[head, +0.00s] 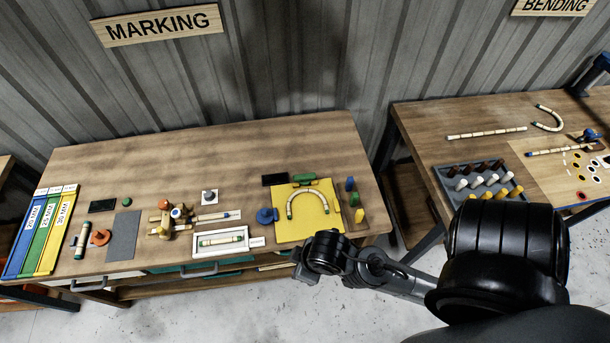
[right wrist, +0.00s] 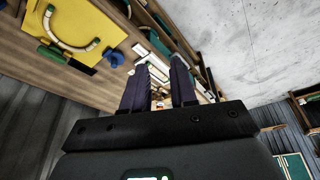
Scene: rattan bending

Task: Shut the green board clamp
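The yellow board (head: 285,228) lies on the marking table with a curved rattan piece (head: 292,208) on it. The green board clamp (head: 304,178) sits at the board's far edge; I cannot tell how far it is open. In the right wrist view the yellow board (right wrist: 85,22) is at upper left, with the green clamp (right wrist: 50,53) near the left edge. My right gripper (right wrist: 160,64) is open and empty, its fingers apart. In the head view it is low, in front of the table's near edge and away from the clamp. My left gripper is not in view.
A blue clamp (head: 267,215) is at the board's left. Blue and yellow blocks (head: 350,184) (head: 359,215) stand at its right. A black plate (head: 274,180) lies beside the green clamp. A white tray (head: 197,250) is left of the board. The table's back is clear.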

